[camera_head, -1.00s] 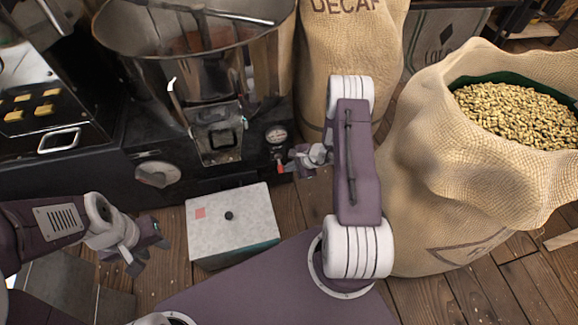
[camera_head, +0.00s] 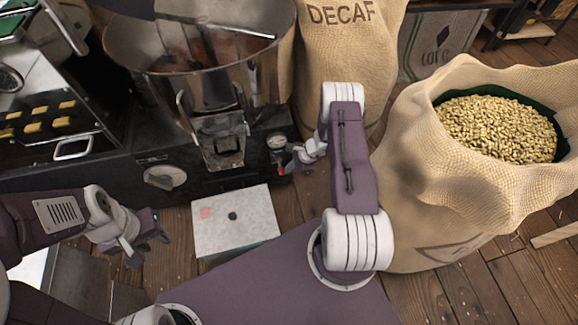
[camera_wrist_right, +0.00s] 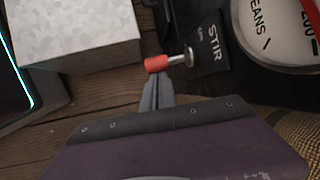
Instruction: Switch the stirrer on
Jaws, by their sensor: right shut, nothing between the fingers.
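The stirrer switch is a lever with a red knob (camera_wrist_right: 156,64) on a metal stem, beside a black plate marked STIR (camera_wrist_right: 212,50) in the right wrist view. In the head view the red knob (camera_head: 280,168) shows small, below the round gauge. My right gripper (camera_wrist_right: 154,80) is shut and empty, its fingertips right at the knob; I cannot tell whether they touch. It also shows in the head view (camera_head: 287,166). The metal pan (camera_head: 130,60) with its stirring arm (camera_head: 215,25) stands behind. My left gripper (camera_head: 152,245) is open and empty at the lower left.
A pale box (camera_head: 235,222) stands on the floor left of my right gripper. The gauge (camera_head: 277,141) sits just above the lever. A sack of beans (camera_head: 410,200) stands close on the right, and a DECAF sack (camera_head: 345,55) behind.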

